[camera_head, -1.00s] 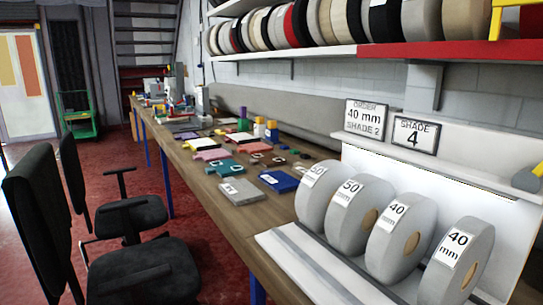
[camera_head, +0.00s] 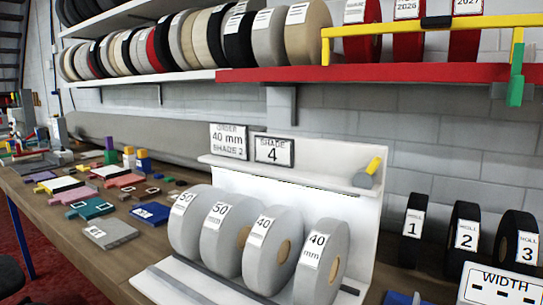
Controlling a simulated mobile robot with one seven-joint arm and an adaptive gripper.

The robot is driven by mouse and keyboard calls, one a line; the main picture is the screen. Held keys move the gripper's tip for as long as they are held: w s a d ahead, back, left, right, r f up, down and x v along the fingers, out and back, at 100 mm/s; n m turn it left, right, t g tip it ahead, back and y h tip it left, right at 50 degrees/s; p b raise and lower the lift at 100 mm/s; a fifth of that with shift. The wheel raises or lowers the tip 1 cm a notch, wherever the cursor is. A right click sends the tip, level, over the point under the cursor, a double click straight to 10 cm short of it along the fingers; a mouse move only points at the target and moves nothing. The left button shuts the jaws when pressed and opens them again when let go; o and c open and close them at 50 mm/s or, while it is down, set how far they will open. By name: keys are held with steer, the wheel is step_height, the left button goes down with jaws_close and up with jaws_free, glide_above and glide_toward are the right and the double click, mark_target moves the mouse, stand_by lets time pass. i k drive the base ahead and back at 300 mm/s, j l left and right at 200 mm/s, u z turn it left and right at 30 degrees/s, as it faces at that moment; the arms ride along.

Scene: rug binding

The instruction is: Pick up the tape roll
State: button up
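Several grey tape rolls stand upright side by side in a white rack on the workbench. Two are labelled 50, the left one (camera_head: 187,222) and the one beside it (camera_head: 222,238). Two are labelled 40 mm, one (camera_head: 270,250) and the rightmost (camera_head: 322,262). A sign (camera_head: 229,141) above the rack reads "ORDER 40 mm SHADE 2". Another sign (camera_head: 274,150) reads "SHADE 4". Black rolls marked ROLL 1 (camera_head: 412,230), 2 (camera_head: 463,240) and 3 (camera_head: 517,245) stand to the right. My gripper is not in view.
A sign reading WIDTH (camera_head: 498,288) stands at the front right. A yellow-handled item (camera_head: 370,172) lies on the rack's ledge. A red shelf (camera_head: 400,73) with a yellow bar (camera_head: 430,24) hangs above. Sample blocks cover the bench (camera_head: 62,240) at left.

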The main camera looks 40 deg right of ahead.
mark_target(273, 248)
steer(key=j+z, duration=0.1)
steer(key=z, duration=0.3)
steer(key=j+z, duration=0.1)
steer(key=z, duration=0.25)
steer(key=j+z, duration=0.1)
steer(key=z, duration=0.3)
